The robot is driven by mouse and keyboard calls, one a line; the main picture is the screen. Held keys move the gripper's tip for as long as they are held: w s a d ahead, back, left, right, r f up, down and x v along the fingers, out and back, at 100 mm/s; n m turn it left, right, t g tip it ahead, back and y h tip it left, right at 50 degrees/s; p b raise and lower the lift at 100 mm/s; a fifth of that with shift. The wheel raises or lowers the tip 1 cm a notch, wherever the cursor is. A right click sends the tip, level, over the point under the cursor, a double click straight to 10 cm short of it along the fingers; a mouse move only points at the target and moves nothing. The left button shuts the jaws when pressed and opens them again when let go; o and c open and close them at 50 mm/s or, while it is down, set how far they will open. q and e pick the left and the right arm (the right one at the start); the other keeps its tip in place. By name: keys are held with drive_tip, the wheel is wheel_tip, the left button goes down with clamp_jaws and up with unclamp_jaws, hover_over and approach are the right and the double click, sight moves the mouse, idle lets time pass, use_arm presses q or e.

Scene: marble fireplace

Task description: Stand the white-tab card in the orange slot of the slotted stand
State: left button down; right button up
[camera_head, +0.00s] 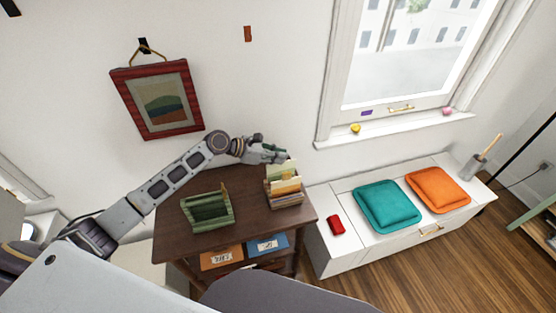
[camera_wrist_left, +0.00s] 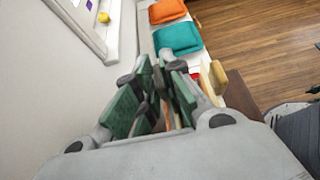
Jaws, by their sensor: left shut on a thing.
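My left gripper (camera_head: 275,153) is at the back right of the dark wooden cabinet, just above a wooden holder (camera_head: 284,201) with several upright pale and tan cards. It is shut on a thin thing, seemingly a card, mostly hidden by the fingers. A pale card (camera_head: 288,168) stands tall just under the fingertips; I cannot tell whether it is the held one. In the left wrist view the gripper (camera_wrist_left: 158,85) shows its dark green finger pads close together. A green slotted stand (camera_head: 207,213) is left of the holder. I cannot make out a white tab or orange slot. My right gripper is not in view.
The cabinet top (camera_head: 180,240) is bare around the green stand. A white bench (camera_head: 350,250) on the right carries a teal cushion (camera_head: 387,206), an orange cushion (camera_head: 438,189) and a red item (camera_head: 336,225). A framed picture (camera_head: 158,97) hangs on the wall behind.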

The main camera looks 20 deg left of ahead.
use_arm(q)
drive_tip(key=shift+f, duration=1.05)
drive_tip(key=c, duration=1.5)
unclamp_jaws()
drive_tip(key=shift+f, duration=0.1)
drive_tip(key=shift+b+v, duration=0.35)
drive_tip(key=shift+v, duration=5.7)
